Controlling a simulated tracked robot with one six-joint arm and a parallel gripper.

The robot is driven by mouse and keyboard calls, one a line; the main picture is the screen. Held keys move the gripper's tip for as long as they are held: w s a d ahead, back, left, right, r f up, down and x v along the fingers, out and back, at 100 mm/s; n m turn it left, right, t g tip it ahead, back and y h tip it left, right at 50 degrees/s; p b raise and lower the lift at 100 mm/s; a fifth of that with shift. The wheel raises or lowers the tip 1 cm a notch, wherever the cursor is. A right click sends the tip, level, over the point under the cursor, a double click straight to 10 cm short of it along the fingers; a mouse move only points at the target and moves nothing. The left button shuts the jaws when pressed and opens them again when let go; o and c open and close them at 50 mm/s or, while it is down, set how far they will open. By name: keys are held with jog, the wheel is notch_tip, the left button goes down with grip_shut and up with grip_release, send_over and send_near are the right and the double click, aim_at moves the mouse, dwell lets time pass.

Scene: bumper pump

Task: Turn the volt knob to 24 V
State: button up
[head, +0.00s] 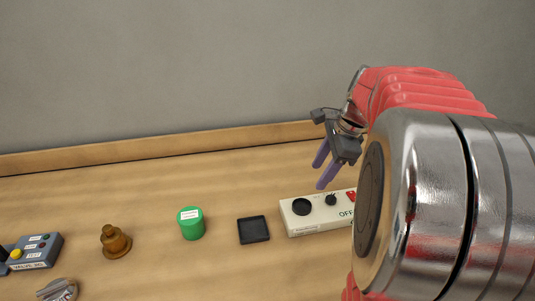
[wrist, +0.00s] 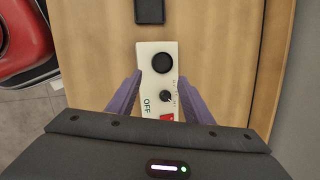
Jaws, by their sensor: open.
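The white control box (head: 313,221) sits on the bench, partly hidden behind my arm in the head view. Its small dark volt knob (head: 331,200) has a light pointer mark and also shows in the wrist view (wrist: 165,96), with scale text beside it that is too small to read. A larger black round part (wrist: 162,63) and a red switch (wrist: 167,117) by the word OFF are on the same box. My gripper (head: 322,173) is open and empty above the box. In the wrist view its purple fingers (wrist: 161,97) stand on either side of the box and knob, apart from the knob.
A black square tray (head: 253,230) lies left of the box. Further left are a green cylinder (head: 190,223), a brass stepped part (head: 115,241) and a grey button box (head: 36,251). A wooden ledge (head: 160,148) and wall close the back. Bare bench lies between these things.

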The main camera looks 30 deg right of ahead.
aim_at(333, 196)
jog(key=s+d+f+m, duration=0.2)
jog(key=d+m, duration=0.5)
jog(key=d, duration=0.5)
jog(key=shift+f+t+y, duration=0.3)
jog(key=shift+f+y, duration=0.05)
jog(key=shift+y, duration=0.05)
jog(key=shift+s, duration=0.1)
jog(key=x, duration=1.3)
jog(key=shift+a+f, duration=0.1)
jog(key=shift+f, duration=0.3)
jog(key=shift+c, duration=0.5)
jog(key=c, duration=1)
